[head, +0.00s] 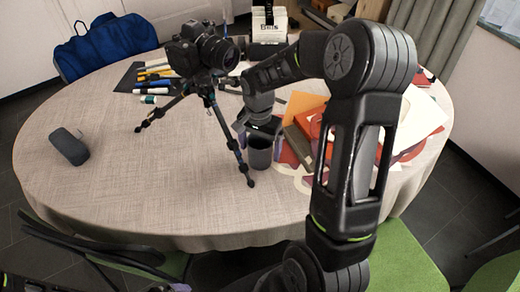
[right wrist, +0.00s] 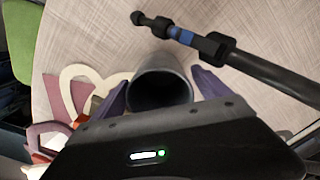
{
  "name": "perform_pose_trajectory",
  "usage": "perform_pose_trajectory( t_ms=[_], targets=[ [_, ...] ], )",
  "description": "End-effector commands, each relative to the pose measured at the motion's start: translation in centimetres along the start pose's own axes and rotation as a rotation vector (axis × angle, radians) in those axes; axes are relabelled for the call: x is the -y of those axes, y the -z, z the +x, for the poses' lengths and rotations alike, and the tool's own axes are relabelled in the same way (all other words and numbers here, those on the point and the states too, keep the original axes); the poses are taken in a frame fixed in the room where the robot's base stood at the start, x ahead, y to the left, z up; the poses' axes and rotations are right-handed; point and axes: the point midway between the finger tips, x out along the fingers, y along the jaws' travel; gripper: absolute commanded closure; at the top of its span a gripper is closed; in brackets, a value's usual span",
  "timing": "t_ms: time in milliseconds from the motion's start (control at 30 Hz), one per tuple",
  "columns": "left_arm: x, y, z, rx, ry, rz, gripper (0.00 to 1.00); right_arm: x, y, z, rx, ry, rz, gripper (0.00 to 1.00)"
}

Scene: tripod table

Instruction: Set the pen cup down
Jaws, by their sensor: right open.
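The pen cup (head: 260,155) is a dark grey round cup standing upright on the table (head: 120,190), just right of a tripod leg. In the right wrist view the cup (right wrist: 161,75) shows its open mouth, with a dark inside. My right gripper (head: 259,134) is open, with one purple-grey finger on each side of the cup. A small gap shows at the right finger; contact at the left finger is hard to tell. The gripper partly hides the cup's top in the head view.
A camera on a black tripod (head: 207,90) stands close left of the cup; its foot (right wrist: 165,29) shows near it. Papers and books (head: 305,115) lie to the right. Pens and markers (head: 155,80) lie behind left. A dark speaker-like object (head: 69,146) sits left. The front left is clear.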

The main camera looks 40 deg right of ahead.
Motion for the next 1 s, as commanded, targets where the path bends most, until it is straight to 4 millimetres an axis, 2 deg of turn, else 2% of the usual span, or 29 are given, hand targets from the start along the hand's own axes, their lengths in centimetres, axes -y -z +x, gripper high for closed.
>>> perform_pose_trajectory(
  t_ms=[300, 500, 700, 1000],
  targets=[
    [0.2, 0.0, 0.6, 0.000, 0.000, 0.000, 0.00, 0.1, 0.1, -6.3, -0.004, 0.005, 0.000, 0.13],
    [0.3, 0.0, 0.7, 0.000, 0.000, 0.000, 0.00, 0.1, 0.0, -9.7, -0.002, 0.003, 0.000, 0.13],
    [0.3, 0.0, 0.7, 0.000, 0.000, 0.000, 0.00, 0.0, 0.0, -10.8, 0.000, 0.001, 0.001, 0.13],
    [0.3, 0.0, 0.7, 0.000, 0.000, 0.000, 0.00, 0.0, 0.0, -10.8, 0.000, 0.001, 0.001, 0.13]
  ],
)
